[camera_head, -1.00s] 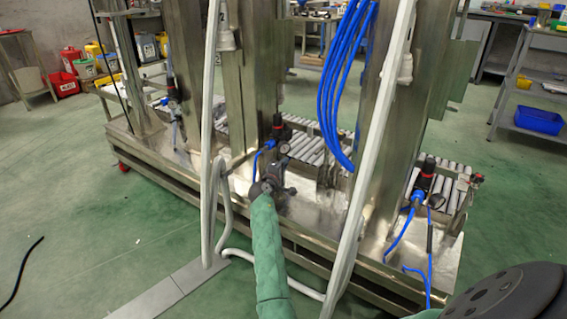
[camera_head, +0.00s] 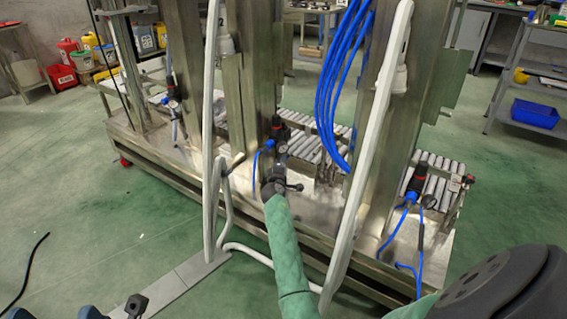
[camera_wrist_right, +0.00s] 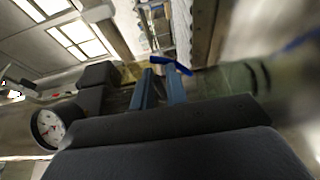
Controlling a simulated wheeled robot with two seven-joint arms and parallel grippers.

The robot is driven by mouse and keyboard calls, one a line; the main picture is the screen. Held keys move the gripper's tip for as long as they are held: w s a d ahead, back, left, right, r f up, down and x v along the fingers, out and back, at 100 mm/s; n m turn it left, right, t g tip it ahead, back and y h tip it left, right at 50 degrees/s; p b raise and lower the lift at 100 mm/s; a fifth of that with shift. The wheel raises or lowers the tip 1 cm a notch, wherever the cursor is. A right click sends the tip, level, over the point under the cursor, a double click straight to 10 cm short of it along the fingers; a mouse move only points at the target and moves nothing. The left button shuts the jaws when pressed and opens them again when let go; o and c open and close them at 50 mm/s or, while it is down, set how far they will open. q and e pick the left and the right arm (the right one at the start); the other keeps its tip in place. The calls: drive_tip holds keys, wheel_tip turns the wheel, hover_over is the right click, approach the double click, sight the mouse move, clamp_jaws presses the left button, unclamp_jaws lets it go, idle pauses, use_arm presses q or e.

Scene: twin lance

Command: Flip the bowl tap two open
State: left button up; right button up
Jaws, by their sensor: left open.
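A blue lever-like handle (camera_wrist_right: 170,66), perhaps the tap, shows just beyond the fingertips of my right gripper (camera_wrist_right: 161,78) in the right wrist view. The two fingers stand apart with a narrow gap; I see nothing clearly clamped between them. My left gripper (camera_head: 112,309) shows only partly at the bottom left edge, open and away from the frame.
Blue tubes (camera_head: 335,85) hang between the posts. The green floor at left is mostly clear.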

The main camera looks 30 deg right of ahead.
drive_tip(key=shift+s+a, duration=0.1)
drive_tip(key=p+v, duration=0.1)
drive_tip(key=v, duration=0.6)
drive_tip(key=shift+s+a, duration=0.15)
drive_tip(key=shift+s, duration=0.1)
idle(0.4)
